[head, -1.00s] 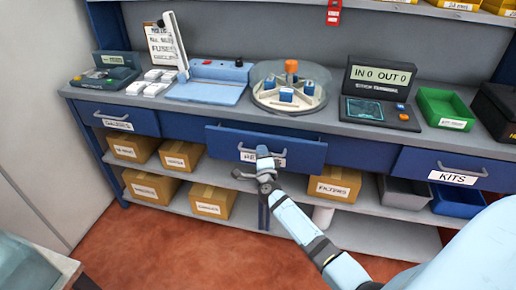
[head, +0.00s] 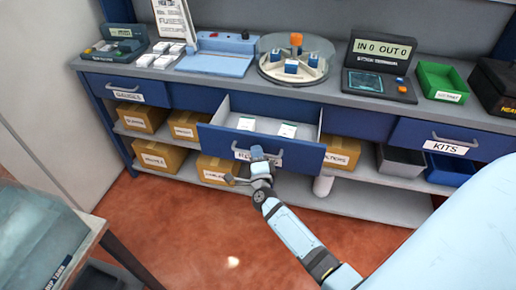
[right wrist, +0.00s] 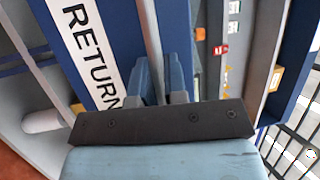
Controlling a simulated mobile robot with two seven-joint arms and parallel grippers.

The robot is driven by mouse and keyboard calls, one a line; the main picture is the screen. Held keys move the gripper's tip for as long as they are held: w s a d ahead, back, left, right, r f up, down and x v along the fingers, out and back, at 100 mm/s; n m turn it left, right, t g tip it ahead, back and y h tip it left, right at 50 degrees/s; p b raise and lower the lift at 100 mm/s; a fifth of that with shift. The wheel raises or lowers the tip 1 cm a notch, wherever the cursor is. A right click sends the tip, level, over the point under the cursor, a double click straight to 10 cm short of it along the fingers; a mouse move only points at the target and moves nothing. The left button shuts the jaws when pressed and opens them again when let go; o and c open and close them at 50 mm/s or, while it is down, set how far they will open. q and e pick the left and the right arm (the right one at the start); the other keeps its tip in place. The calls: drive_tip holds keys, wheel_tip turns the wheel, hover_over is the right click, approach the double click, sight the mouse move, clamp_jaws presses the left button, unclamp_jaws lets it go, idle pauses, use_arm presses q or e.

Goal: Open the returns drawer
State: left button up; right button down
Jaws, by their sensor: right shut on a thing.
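The returns drawer (head: 222,143) is the middle blue drawer under the counter. It stands well out from the bench, and its grey inside shows, with two small white-and-green items (head: 287,130) in it. Its label reads RETURN in the right wrist view (right wrist: 84,48), cut off by my gripper. My right gripper (head: 258,160) is at the front of the drawer, shut on the drawer's grey handle (head: 280,154). The fingers also show in the right wrist view (right wrist: 162,82) around the handle bar. My left gripper is not in view.
The counter holds a round clear-covered carousel (head: 270,72), a stock terminal (head: 378,72) and a green bin (head: 440,82). Cardboard boxes (head: 160,156) stand on the shelf below. A table with a clear bin (head: 35,235) is at the lower left. The red floor before the drawer is clear.

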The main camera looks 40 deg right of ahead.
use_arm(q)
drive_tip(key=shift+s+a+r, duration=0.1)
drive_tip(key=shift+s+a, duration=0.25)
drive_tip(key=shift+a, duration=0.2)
use_arm(e)
drive_tip(key=shift+s+a, duration=0.4)
drive_tip(key=shift+a, duration=0.05)
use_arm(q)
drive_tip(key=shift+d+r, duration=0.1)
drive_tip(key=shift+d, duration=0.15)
use_arm(e)
drive_tip(key=c, duration=1.2)
unclamp_jaws()
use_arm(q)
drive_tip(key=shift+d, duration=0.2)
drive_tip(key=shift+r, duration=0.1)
